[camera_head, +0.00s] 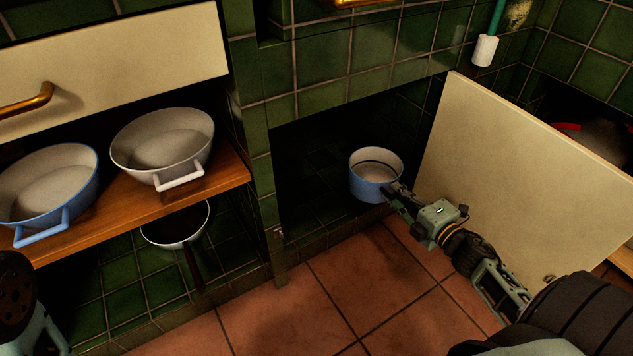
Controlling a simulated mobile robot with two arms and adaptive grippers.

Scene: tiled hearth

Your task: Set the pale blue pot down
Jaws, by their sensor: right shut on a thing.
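The pale blue pot (366,188) has a light inside and is at the mouth of a dark green-tiled recess (310,165), in the middle of the view. It looks upright. My right gripper (396,193) reaches in from the lower right and is shut on the pot's near right side. The fingertips are partly lost against the pot and the dark behind it. I cannot tell whether the pot's base touches the recess floor. My left gripper is out of view.
A cream door (530,165) stands open right of the recess, close to my right arm. On the left, a wooden shelf (120,215) holds a blue pan (50,185) and a white pan (160,142). A dark-handled pan (178,228) is below it.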

